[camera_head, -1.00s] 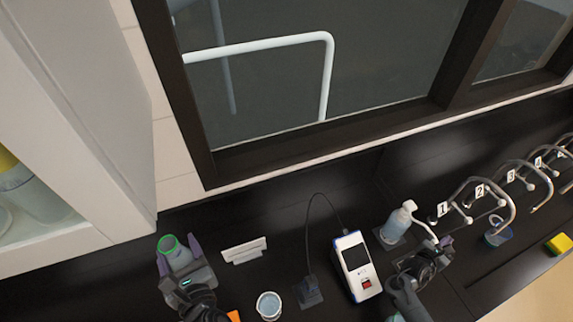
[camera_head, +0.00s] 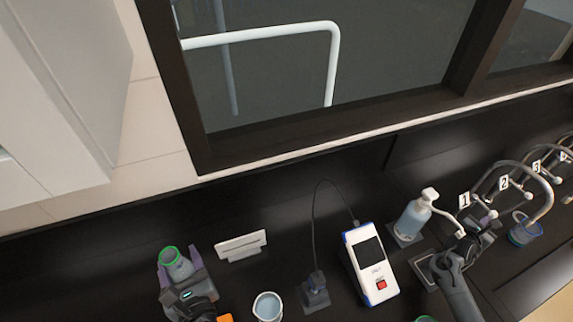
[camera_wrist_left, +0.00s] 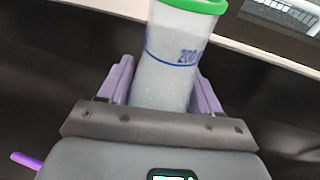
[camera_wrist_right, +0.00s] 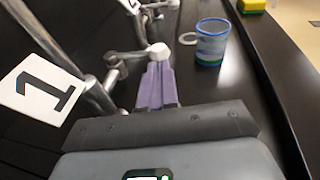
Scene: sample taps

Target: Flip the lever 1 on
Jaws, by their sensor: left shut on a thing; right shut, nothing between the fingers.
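Lever 1 (camera_wrist_right: 157,52) has a pale knob and sits on the metal tap 1 beside the white label 1 (camera_head: 464,201), which also shows large in the right wrist view (camera_wrist_right: 40,88). My right gripper (camera_head: 489,219) is shut and empty, its purple fingertips (camera_wrist_right: 158,68) right at the knob; whether they touch it I cannot tell. My left gripper (camera_head: 178,270) is shut on a green-rimmed cup (camera_wrist_left: 178,60) with blue markings, held upright at the left, far from the taps.
A cup with a blue rim (camera_wrist_right: 211,42) stands below the spouts. A yellow sponge (camera_wrist_right: 251,5) lies beyond. A pump bottle (camera_head: 413,217), a white meter (camera_head: 370,265), a probe in its stand (camera_head: 315,290) and a clear beaker (camera_head: 267,307) stand left of tap 1.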

